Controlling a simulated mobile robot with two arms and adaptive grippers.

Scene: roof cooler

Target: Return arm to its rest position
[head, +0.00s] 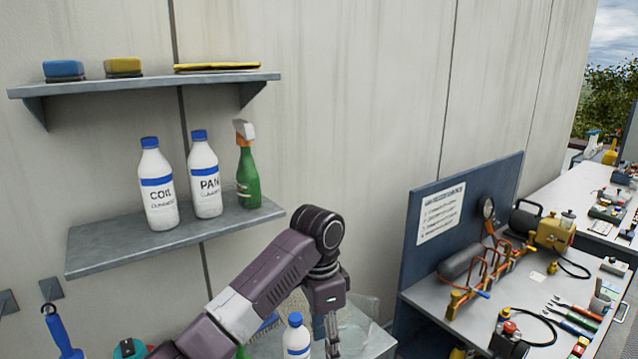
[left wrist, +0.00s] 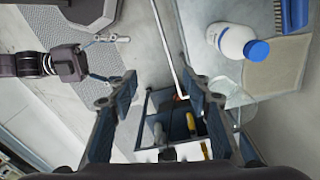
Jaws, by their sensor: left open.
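My left arm (head: 265,275) comes in from the lower left of the head view and bends down at a dark joint. Its gripper (left wrist: 163,88) shows in the left wrist view with two fingers wide apart and nothing between them. In the head view the fingers are mostly cut off at the bottom edge. My right gripper (left wrist: 118,60) shows at the left of the left wrist view, its two thin fingers spread and empty.
A white bottle with a blue cap (head: 297,342) stands close beside my left gripper. A wall shelf (head: 110,248) holds two white bottles and a green spray bottle (head: 248,178). A workbench (head: 430,295) with gauge and tools stands at the right.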

